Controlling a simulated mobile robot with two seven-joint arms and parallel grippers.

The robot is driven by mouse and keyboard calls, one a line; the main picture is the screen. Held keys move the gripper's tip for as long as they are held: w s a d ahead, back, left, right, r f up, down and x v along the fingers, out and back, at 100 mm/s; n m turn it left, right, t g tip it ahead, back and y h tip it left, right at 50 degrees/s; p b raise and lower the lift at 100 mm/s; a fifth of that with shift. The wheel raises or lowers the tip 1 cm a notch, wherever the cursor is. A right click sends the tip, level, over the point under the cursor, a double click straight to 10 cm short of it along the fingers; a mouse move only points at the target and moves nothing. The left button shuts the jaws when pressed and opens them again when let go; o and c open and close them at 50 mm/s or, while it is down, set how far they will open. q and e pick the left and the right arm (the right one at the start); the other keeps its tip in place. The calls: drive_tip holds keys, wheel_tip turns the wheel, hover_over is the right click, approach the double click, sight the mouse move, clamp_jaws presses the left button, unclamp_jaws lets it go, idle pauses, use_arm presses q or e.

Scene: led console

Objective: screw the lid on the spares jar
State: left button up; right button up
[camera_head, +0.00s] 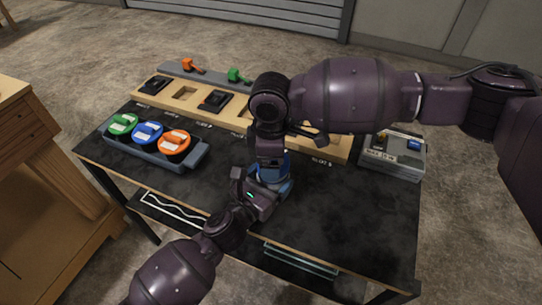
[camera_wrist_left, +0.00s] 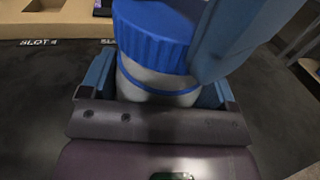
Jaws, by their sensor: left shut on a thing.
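My right gripper (camera_head: 270,158) reaches down from above over the jar. One blue finger of it is beside the lid in the left wrist view; its other finger is hidden.
A grey-blue tray (camera_head: 196,159) with green, blue and orange round pieces is at left. A wooden slotted board (camera_head: 184,92) runs behind, with an orange and a green handle beyond it. A grey box (camera_head: 394,160) stands at right. The dark tabletop (camera_head: 350,215) is clear at front right.

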drive_tip(key=shift+f, duration=0.55)
use_arm(q)
drive_tip(key=c, duration=0.4)
drive_tip(key=shift+c, duration=0.2)
use_arm(e)
drive_tip(key=m, duration=0.7)
drive_tip(key=shift+w, duration=0.1)
drive_tip(key=m, duration=0.6)
drive_tip(key=shift+w+d+m, duration=0.1)
drive_tip(key=shift+d+m, duration=0.05)
drive_tip(key=shift+m, duration=0.15)
drive_tip(key=m, duration=0.6)
drive_tip(key=shift+d, duration=0.1)
drive_tip(key=m, duration=0.5)
drive_tip(key=shift+d, duration=0.1)
drive_tip(key=m, duration=0.5)
drive_tip(key=shift+f+m, duration=0.1)
drive_tip(key=shift+m, duration=0.2)
drive_tip(key=m, duration=0.3)
drive_tip(key=shift+s+d+m, duration=0.1)
drive_tip(key=shift+s+m, duration=0.1)
drive_tip(key=shift+m, duration=0.2)
drive_tip(key=m, duration=0.5)
